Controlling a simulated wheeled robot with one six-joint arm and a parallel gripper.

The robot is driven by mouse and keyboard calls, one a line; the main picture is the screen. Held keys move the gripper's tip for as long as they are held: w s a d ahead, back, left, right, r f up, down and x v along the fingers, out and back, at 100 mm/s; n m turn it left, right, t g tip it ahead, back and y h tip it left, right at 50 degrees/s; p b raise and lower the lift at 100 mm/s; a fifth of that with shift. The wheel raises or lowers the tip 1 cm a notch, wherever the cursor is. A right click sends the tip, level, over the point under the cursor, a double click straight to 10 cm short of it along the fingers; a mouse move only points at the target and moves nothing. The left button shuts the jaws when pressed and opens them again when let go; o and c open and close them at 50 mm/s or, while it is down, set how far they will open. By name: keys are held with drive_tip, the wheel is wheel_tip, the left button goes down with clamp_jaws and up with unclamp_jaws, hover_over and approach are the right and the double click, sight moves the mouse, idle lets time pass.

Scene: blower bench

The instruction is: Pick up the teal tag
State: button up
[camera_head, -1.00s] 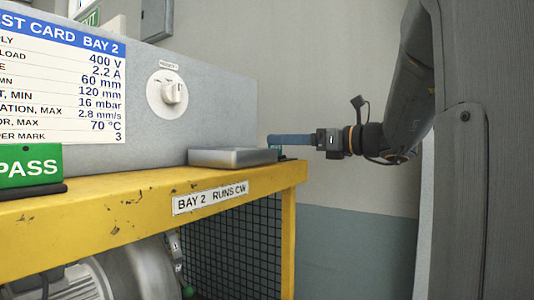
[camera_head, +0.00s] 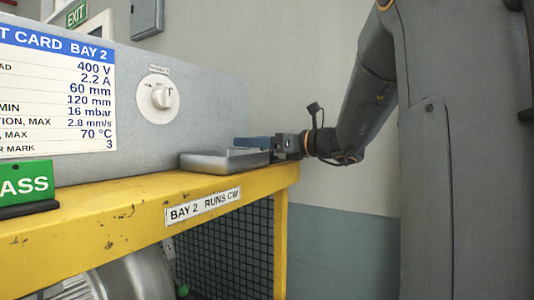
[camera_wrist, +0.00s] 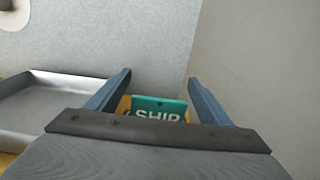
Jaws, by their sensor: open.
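The teal tag (camera_wrist: 160,104) shows in the wrist view, with white letters reading "SHIP" partly cut off by my gripper's body. It stands on the yellow bench between my two fingers, with space on both sides of it. My gripper (camera_wrist: 162,88) is open, and neither finger visibly touches the tag. In the head view my gripper (camera_head: 240,142) is at the right end of the bench, behind the grey tray, and the tag is hidden there.
A shallow grey metal tray (camera_head: 212,162) sits close to my gripper; its rim also shows in the wrist view (camera_wrist: 75,76). A grey panel with a knob (camera_head: 158,98) rises behind. A green PASS block (camera_head: 25,182) stands at the left. The yellow bench (camera_head: 120,205) is clear in front.

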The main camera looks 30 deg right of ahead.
drive_tip(key=c, duration=1.1)
